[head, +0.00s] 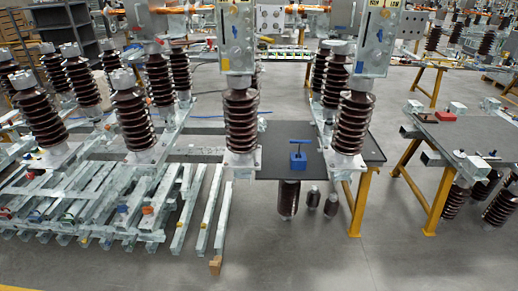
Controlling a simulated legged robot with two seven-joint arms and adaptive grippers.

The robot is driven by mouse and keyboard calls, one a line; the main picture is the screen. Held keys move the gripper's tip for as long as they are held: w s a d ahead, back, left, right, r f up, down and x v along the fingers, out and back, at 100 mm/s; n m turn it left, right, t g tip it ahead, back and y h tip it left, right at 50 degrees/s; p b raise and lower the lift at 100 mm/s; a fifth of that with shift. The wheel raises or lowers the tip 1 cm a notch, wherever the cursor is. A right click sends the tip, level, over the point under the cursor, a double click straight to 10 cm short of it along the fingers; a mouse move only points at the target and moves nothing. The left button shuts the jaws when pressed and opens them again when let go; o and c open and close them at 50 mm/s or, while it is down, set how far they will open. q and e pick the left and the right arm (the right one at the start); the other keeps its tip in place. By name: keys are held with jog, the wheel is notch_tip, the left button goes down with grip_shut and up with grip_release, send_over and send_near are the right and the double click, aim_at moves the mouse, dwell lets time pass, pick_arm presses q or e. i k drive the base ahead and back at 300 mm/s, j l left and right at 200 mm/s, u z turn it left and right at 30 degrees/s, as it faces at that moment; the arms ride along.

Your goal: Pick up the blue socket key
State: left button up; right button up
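The blue socket key (300,141) is a small T-shaped tool with a flat crossbar and a short stem. It stands upright at a blue block (298,162), and the lower end of its stem is hidden or too small to make out. The block sits on a dark grey tabletop (270,165), between two brown ribbed insulators, a left one (241,122) and a right one (352,124). Neither of my grippers shows in the head view.
Metal boxes top both insulators; the left box (237,38) overhangs the table. Bare metal beams (130,200) fill the left. A second dark table (462,132) on yellow legs, holding a red item (446,116), stands at the right. The front right floor is clear.

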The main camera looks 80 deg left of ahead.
aim_at(299, 141)
jog(key=u, duration=2.15)
jog(key=i+j+u, duration=0.1)
jog(key=i+u, duration=0.2)
jog(key=i, duration=0.5)
